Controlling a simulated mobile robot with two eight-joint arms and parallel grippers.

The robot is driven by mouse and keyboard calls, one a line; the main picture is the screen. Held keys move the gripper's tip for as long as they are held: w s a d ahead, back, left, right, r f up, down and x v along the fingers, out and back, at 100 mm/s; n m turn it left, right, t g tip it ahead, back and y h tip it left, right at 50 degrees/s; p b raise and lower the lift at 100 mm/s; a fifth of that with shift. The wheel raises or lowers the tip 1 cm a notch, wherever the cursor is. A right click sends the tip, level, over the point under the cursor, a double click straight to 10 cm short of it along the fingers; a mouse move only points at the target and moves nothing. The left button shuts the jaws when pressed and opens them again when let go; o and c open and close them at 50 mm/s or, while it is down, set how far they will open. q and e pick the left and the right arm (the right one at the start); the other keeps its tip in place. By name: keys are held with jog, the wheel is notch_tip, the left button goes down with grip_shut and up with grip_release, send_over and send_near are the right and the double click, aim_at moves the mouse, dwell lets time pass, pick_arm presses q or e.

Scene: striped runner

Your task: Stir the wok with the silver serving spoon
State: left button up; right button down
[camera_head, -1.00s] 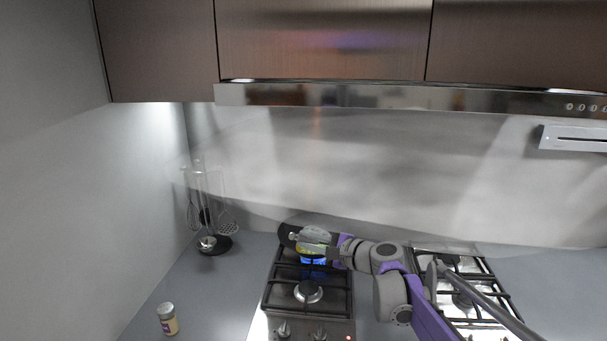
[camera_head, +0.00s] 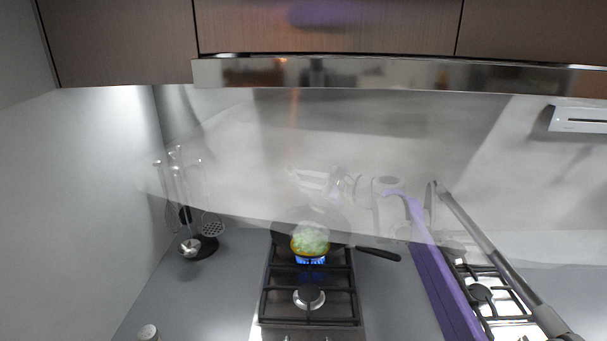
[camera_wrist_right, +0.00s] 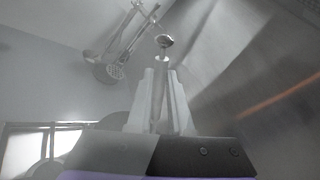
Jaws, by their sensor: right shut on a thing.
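The wok (camera_head: 335,238) is dark, sits on the back burner of the left hob and holds green and yellow food. Its black handle points right. My right gripper (camera_head: 292,172) is raised above and behind the wok, seen faintly through the hazy hood glass. In the right wrist view its fingers (camera_wrist_right: 162,95) are shut on a slim utensil with a small shiny end, which looks like the silver serving spoon (camera_wrist_right: 164,42). The spoon is too faint to make out in the head view. It appears clear of the wok. My left gripper is not in view.
A utensil stand (camera_head: 208,246) with a ladle (camera_head: 190,248) and a skimmer (camera_head: 212,229) stands in the left corner. A blue flame (camera_head: 310,260) burns under the wok. A second hob (camera_head: 500,292) lies right. The range hood (camera_head: 380,75) overhangs. A jar (camera_head: 148,332) is bottom left.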

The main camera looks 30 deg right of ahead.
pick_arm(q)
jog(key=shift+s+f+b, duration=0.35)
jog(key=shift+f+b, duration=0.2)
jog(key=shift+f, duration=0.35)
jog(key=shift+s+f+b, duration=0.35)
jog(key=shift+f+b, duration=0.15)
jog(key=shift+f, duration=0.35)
pick_arm(e)
jog(key=shift+s+a+f, duration=0.25)
jog(key=shift+a+f, duration=0.25)
jog(key=shift+f, duration=0.1)
jog(key=shift+s+a+f, duration=0.25)
jog(key=shift+a+f, duration=0.2)
jog(key=shift+f, duration=0.15)
jog(key=shift+s+a+f, duration=0.25)
jog(key=shift+a+f, duration=0.25)
jog(key=shift+f, duration=0.1)
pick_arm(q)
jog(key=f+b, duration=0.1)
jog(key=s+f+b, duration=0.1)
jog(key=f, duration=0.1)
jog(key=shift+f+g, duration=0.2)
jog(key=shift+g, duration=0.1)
pick_arm(e)
jog(key=w+d+f, duration=0.3)
jog(key=d+f, duration=0.2)
jog(key=f, duration=0.3)
jog(key=shift+d, duration=0.15)
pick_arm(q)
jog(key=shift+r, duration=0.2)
